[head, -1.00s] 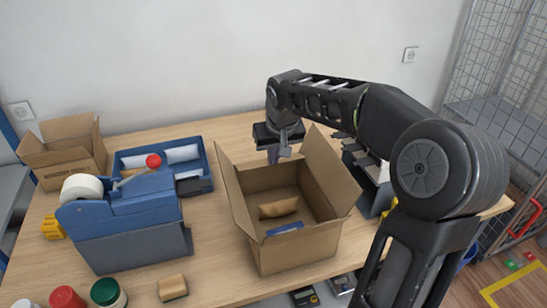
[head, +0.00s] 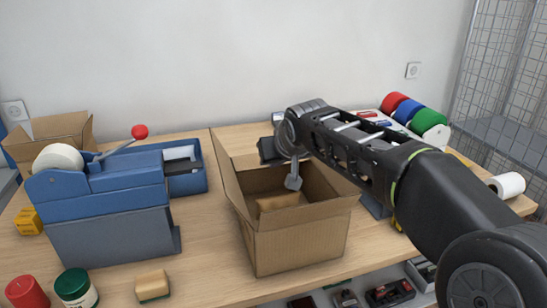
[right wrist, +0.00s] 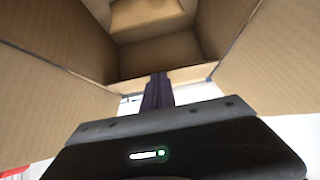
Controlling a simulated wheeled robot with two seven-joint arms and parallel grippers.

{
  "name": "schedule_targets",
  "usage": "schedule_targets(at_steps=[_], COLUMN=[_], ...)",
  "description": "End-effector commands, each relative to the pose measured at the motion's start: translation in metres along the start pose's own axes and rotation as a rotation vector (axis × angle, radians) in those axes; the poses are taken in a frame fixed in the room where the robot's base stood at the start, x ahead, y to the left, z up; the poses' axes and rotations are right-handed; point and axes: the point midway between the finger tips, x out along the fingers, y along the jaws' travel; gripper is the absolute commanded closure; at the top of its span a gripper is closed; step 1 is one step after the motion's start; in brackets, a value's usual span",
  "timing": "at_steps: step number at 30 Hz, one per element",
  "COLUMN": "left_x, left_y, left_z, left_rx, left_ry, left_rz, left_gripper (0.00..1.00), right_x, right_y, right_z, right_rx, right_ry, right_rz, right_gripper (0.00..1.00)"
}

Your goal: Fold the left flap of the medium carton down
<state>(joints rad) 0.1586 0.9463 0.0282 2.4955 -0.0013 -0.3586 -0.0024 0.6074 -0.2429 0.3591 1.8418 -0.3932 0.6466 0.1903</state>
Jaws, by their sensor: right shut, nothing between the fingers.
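The open medium carton (head: 296,240) stands on the table in the middle of the head view. Its left flap (head: 226,165) stands up, leaning slightly outward. A tan packet (head: 277,203) lies inside. My right gripper (head: 293,184) is shut and empty, pointing down at the back part of the carton's opening. In the right wrist view its closed fingers (right wrist: 158,92) show against the carton's cardboard walls (right wrist: 45,85). My left gripper is not in view.
A blue tape dispenser (head: 105,205) with a red-knobbed lever stands left of the carton. Behind it are a blue tray (head: 187,180) and another open carton (head: 50,135). A sponge (head: 152,285) and jars (head: 76,287) lie at front left. Coloured rolls (head: 410,112) stand at back right.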

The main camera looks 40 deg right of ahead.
Motion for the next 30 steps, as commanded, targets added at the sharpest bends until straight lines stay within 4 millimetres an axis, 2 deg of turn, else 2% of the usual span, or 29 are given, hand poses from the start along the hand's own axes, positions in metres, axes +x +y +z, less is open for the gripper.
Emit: schedule_targets(at_steps=[3, 15, 30], left_x=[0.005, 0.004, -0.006], left_y=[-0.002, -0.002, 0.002], left_z=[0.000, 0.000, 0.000], left_rx=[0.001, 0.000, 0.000], left_ry=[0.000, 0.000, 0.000], left_rz=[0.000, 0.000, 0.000], left_gripper=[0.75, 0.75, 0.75], right_x=[0.001, 0.000, -0.011], right_y=[0.000, 0.000, 0.000], right_z=[0.001, 0.000, -0.012], right_rx=[0.000, 0.000, -0.001], right_ry=[0.011, 0.013, 0.013], right_rz=[0.000, 0.000, 0.000], right_gripper=[1.00, 1.00, 1.00])
